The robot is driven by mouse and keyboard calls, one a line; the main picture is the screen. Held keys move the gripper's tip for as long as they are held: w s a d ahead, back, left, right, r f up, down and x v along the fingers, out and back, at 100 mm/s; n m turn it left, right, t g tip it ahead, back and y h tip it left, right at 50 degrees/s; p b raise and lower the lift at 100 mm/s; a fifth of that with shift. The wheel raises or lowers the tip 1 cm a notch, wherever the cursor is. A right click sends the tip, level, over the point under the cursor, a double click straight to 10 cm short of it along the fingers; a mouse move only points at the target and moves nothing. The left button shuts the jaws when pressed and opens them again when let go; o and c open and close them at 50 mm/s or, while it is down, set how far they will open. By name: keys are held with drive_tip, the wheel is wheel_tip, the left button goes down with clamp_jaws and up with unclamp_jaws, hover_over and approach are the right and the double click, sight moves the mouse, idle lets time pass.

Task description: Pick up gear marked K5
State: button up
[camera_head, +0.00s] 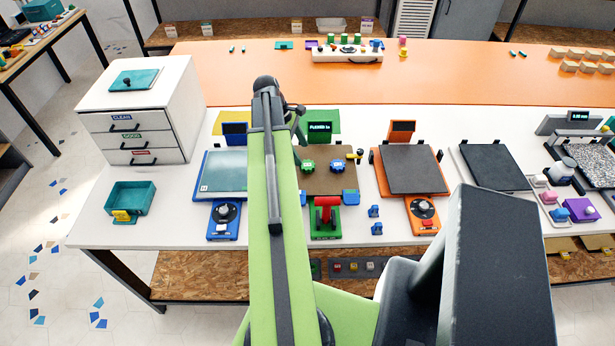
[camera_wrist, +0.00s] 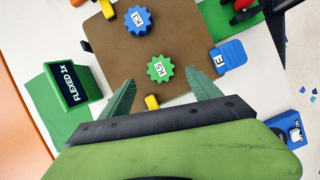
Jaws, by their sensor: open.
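The green gear marked K5 (camera_wrist: 160,69) lies flat on a brown plate (camera_wrist: 190,30) in the wrist view, and it shows in the head view (camera_head: 308,166). A blue gear (camera_wrist: 138,20), its label reading like K3, lies beside it on the same plate, apart from it; the head view shows it to the right (camera_head: 338,166). My gripper (camera_wrist: 163,90) is open and empty, its two green fingers spread apart. In the wrist view the K5 gear appears just ahead of the gap between the fingertips. My arm hides part of the plate in the head view.
A yellow piece (camera_wrist: 152,102) at the plate edge shows between my fingers. A blue block marked E (camera_wrist: 228,56) and a green display (camera_wrist: 68,84) flank the plate. A red-handled green device (camera_head: 326,212) stands in front. A teal tray (camera_head: 130,198) is at left.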

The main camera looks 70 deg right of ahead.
sight(307, 164)
drive_tip(key=shift+s+f, duration=0.1)
drive_tip(key=shift+f, duration=0.2)
drive_tip(key=b+x, duration=0.5)
drive_tip(key=shift+f, duration=0.25)
drive_tip(key=shift+r, duration=0.2)
drive_tip(key=c, duration=1.4)
drive_tip(key=shift+r+p, duration=0.1)
drive_tip(key=shift+p, duration=0.25)
